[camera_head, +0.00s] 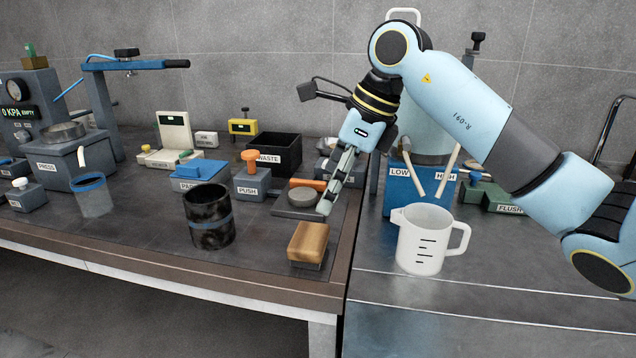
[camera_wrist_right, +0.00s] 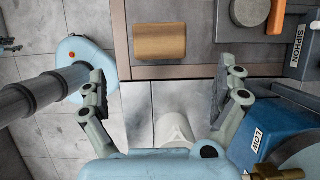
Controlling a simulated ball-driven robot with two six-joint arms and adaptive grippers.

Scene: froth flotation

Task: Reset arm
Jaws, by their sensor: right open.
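My right gripper (camera_head: 328,198) comes in from the right and hangs above the right edge of the dark bench, beyond the wooden block (camera_head: 309,240). In the wrist view my right gripper (camera_wrist_right: 160,98) has its two fingers spread wide with nothing between them. The wooden block shows beyond the fingertips there (camera_wrist_right: 160,42), apart from them. My left gripper is in neither view.
A white measuring jug (camera_head: 425,240) stands on the metal surface at right, before the blue LOW/HIGH unit (camera_head: 402,187). A dark cylinder (camera_head: 211,215), an orange-topped PUSH box (camera_head: 250,183) and a black WASTE bin (camera_head: 280,148) crowd the bench. The bench's front strip is clear.

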